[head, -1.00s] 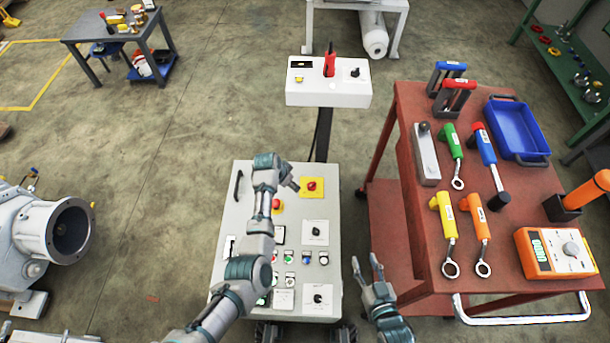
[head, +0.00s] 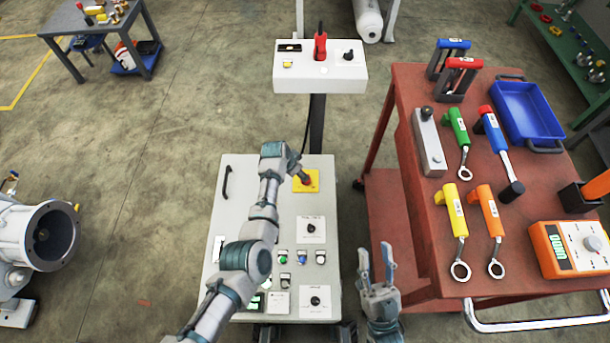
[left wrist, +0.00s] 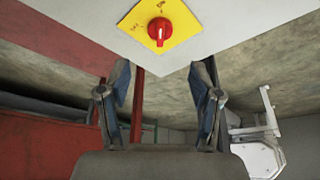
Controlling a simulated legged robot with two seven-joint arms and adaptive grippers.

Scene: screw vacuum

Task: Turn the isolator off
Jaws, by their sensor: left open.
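The isolator is a red rotary knob (left wrist: 159,31) on a yellow square plate, set in the sloping pale control panel (head: 235,215). The plate (head: 312,186) shows in the head view, where my left gripper mostly covers the knob. In the left wrist view, the knob has a white mark towards the top of the picture and small labels around it. My left gripper (left wrist: 160,78) is open, its two fingers apart with nothing between them. The knob appears beyond the fingertips, and I see no contact. My right gripper (head: 377,262) is open and empty, right of the panel.
A red tool cart (head: 400,150) stands at the right, with coloured-handled tools and a blue tray (head: 525,112). A white box (head: 320,72) with a red switch is on a post behind the panel. Black dials and small buttons cover the panel's lower part.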

